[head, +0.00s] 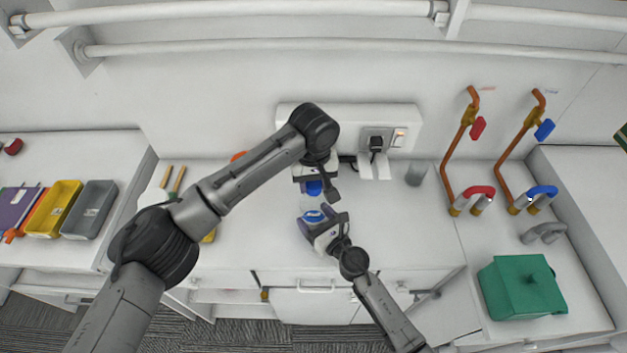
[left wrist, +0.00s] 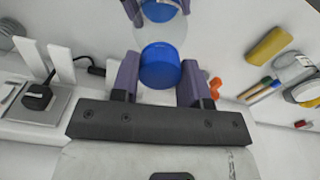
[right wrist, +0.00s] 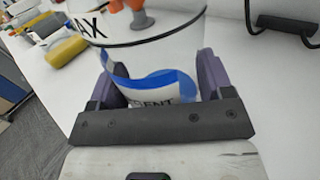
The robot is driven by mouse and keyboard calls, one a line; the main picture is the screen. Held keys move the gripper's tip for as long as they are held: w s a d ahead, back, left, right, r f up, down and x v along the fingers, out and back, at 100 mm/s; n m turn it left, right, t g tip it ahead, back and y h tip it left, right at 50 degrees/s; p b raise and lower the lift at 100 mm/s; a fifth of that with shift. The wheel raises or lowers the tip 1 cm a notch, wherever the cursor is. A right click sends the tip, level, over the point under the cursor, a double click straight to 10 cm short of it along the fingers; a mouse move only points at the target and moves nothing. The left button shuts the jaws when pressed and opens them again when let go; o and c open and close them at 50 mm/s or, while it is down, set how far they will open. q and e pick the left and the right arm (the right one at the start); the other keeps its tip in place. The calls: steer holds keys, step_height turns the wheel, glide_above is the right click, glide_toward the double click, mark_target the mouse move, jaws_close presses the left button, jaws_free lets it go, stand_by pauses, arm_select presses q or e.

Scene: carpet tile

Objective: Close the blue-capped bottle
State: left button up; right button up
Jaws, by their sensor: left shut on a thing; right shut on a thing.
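My left gripper (head: 314,186) is shut on a blue cap (left wrist: 159,66), which sits between its purple fingers. The cap also shows in the head view (head: 314,188). My right gripper (head: 318,218) is shut around the body of a pale bottle with a blue and white label (right wrist: 155,85). The bottle (head: 313,215) is just in front of the cap in the head view. In the left wrist view the bottle lies straight beyond the cap. Whether cap and bottle neck touch, I cannot tell; the neck is hidden.
A wall socket with a black plug (head: 376,143) and a clear glass (head: 415,174) are at the back. Copper taps (head: 466,120) and a green box (head: 521,287) are at the right. Yellow (head: 55,208) and grey trays (head: 90,210) are at the left. White counter is free around the bottle.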

arm_select(q)
steer(key=m, duration=2.6)
steer(key=shift+m, duration=0.3)
steer(key=o, duration=1)
steer(key=shift+f, duration=0.1)
steer(key=shift+r, duration=2.3)
